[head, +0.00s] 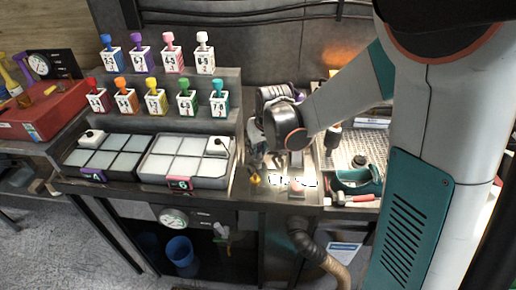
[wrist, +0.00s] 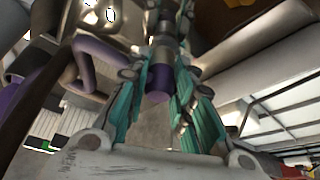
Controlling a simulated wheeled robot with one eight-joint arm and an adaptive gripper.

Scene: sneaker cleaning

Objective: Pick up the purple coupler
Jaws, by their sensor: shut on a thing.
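The purple coupler (wrist: 159,82) is a short cylinder with a purple end and a grey metal section, seen between the teal fingers in the wrist view. My gripper (wrist: 167,42) is shut on it, one finger on each side. In the head view my gripper (head: 258,155) hangs below my wrist, just right of the bottle rack. The coupler cannot be made out there. A purple hose (wrist: 98,60) loops beside the fingers at the left of the wrist view.
Small numbered bottles with coloured tops stand on a stepped rack (head: 236,100). Two compartment trays (head: 185,183) sit in front. A perforated metal tray (head: 355,150), a teal holder (head: 357,183) and a red-ended tool (head: 352,199) lie to the right. A red box (head: 42,112) is far left.

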